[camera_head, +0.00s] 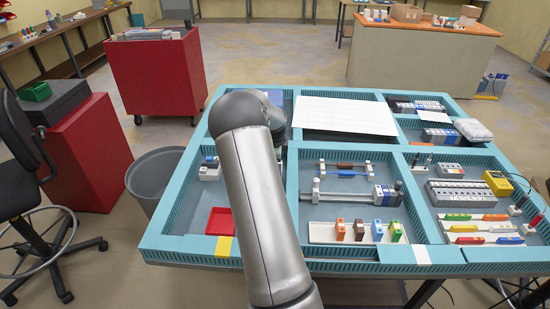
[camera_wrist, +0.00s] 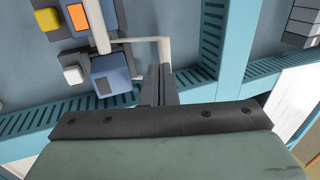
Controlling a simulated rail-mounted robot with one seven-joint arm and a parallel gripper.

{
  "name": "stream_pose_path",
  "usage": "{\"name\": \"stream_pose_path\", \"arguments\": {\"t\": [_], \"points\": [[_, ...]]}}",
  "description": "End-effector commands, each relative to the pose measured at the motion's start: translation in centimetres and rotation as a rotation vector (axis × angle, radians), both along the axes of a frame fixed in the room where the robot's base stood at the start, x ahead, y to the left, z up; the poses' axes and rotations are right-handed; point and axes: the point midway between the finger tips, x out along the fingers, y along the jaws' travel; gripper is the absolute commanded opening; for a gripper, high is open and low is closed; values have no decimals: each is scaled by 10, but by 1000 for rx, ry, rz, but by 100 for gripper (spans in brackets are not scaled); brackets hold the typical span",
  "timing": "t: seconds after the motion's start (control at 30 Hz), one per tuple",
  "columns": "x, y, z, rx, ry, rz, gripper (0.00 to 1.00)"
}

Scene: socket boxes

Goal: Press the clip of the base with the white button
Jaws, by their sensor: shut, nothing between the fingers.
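In the wrist view, the base with the white button (camera_wrist: 73,75) is at left of centre, a grey-blue block whose blue part (camera_wrist: 112,72) carries a small dark square. A thin pale bracket (camera_wrist: 145,40) runs beside it toward my fingers. My gripper (camera_wrist: 160,88) is shut and empty. Its fingertips are just right of the blue part, near the lower end of the bracket; I cannot tell whether they touch. In the head view my arm hides the gripper. A small white and blue item (camera_head: 209,171) shows left of the arm; I cannot tell whether it is the same base.
Another base with a yellow button (camera_wrist: 48,18) and an orange square (camera_wrist: 78,16) is above in the wrist view. Teal slotted dividers (camera_wrist: 208,45) stand close to the right.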

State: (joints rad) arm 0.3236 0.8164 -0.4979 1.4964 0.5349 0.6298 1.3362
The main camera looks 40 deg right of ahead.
Motion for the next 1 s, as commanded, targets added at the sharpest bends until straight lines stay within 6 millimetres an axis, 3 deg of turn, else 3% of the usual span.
{"name": "stream_pose_path", "arguments": {"t": [0.43, 0.63, 1.0], "points": [[-3, 3, 8, -1, -2, 0, 0], [-15, 14, 43, 0, -3, -2, 0], [0, -2, 112, -3, -2, -1, 0]]}}
